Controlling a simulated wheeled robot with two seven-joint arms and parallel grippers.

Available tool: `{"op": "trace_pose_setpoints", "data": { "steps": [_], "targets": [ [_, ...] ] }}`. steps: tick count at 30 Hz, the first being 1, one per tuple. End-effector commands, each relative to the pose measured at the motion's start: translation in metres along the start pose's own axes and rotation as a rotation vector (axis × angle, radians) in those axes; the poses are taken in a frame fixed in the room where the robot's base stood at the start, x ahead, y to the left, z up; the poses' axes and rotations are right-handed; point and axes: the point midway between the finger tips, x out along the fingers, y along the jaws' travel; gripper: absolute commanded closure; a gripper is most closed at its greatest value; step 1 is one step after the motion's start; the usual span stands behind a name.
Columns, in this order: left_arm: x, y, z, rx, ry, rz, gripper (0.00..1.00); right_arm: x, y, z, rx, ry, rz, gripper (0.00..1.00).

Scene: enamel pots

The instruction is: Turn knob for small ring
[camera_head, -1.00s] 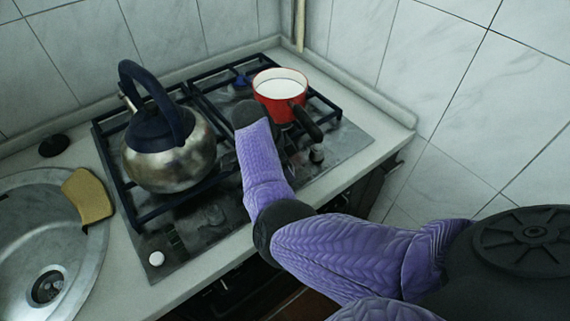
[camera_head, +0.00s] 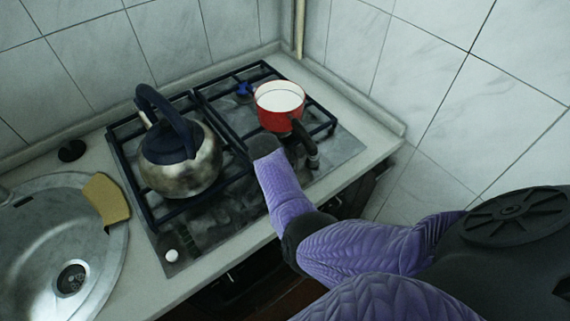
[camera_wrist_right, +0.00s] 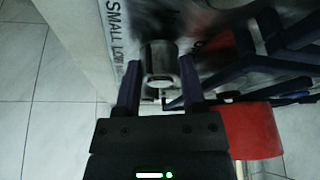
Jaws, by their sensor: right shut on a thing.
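The small-ring knob (camera_wrist_right: 160,64) is a silvery round knob between the two fingers of my right gripper (camera_wrist_right: 160,88) in the right wrist view. The gripper is shut on it. Dark lettering reading "SMALL LOW" (camera_wrist_right: 118,30) lies to the left of the knob. In the head view my purple right arm reaches over the front of the stove (camera_head: 195,235), and its wrist hides the fingers. A red pot (camera_head: 272,118) with white contents stands on the back-right grate, its dark handle pointing to the front right. The pot also shows in the right wrist view (camera_wrist_right: 250,132). My left gripper is out of view.
A steel kettle (camera_head: 180,172) with a dark blue handle stands on the left grate. A white knob (camera_head: 171,255) is at the stove's front-left corner. A sink (camera_head: 40,235) with a yellow sponge (camera_head: 105,198) is at the left. Tiled walls close off the back and right.

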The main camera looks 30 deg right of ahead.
Motion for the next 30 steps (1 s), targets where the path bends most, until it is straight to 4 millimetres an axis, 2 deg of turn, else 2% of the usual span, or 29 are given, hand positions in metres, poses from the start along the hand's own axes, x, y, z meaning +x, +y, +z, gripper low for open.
{"op": "trace_pose_setpoints", "data": {
  "steps": [1, 12, 20, 30],
  "targets": [
    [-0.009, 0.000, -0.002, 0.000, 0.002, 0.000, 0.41, -0.004, 0.001, -0.002, -0.039, 0.000, -0.015, 1.00],
    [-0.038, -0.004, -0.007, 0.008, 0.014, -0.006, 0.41, -0.003, 0.002, -0.002, -0.361, 0.001, -0.148, 1.00],
    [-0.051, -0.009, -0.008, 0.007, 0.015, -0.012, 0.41, -0.002, 0.003, -0.002, -0.555, 0.001, -0.230, 1.00],
    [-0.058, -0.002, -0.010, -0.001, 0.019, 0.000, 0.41, 0.000, 0.003, -0.002, -0.715, 0.001, -0.296, 1.00]
  ]
}}
